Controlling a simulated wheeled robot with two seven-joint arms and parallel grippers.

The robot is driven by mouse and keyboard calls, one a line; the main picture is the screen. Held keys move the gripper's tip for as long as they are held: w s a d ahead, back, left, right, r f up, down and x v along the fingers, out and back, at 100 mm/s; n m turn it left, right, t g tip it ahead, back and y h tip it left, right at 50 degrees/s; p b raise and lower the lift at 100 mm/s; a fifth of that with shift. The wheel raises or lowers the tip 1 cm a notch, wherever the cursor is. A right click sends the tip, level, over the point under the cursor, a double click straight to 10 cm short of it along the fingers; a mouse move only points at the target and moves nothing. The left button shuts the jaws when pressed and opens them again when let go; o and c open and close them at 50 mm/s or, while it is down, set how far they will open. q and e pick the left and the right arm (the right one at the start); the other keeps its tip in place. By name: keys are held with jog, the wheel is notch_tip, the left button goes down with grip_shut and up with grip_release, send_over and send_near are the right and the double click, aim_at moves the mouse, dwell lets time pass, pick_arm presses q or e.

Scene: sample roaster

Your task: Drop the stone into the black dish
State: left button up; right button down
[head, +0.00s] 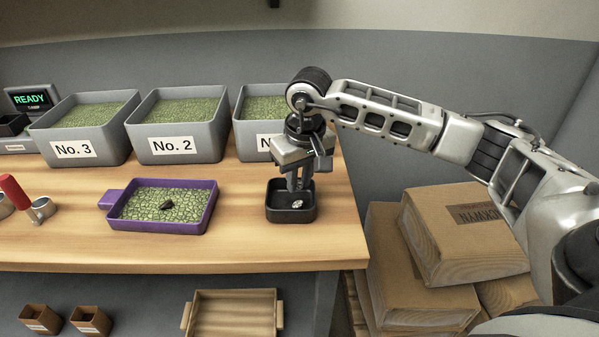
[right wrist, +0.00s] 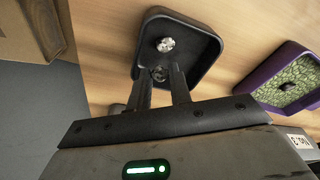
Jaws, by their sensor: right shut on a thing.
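The black dish (head: 291,216) stands on the wooden counter, right of the purple tray. My right gripper (head: 299,186) points down over the dish with its fingertips at about rim height. In the right wrist view my right gripper (right wrist: 160,76) is shut on a small grey stone (right wrist: 158,73), seen between the fingertips. A pale, shiny lump (head: 297,203) lies on the dish floor; it also shows in the right wrist view (right wrist: 165,44), apart from the held stone. A dark lump (head: 167,204) lies on the green beans in the purple tray (head: 209,219). My left gripper is out of view.
A red-handled scoop (head: 15,192) lies at the left. Brown sacks (head: 463,235) are stacked right of the counter. The front counter strip is clear.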

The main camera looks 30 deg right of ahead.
jog(key=c, duration=1.2)
grip_release()
jog(key=r, duration=0.5)
jog(key=s+r, duration=0.1)
jog(key=r, duration=0.4)
jog(key=s+r, duration=0.1)
jog(key=r, duration=0.4)
jog(key=shift+s+r, duration=0.2)
jog(key=shift+r, duration=0.2)
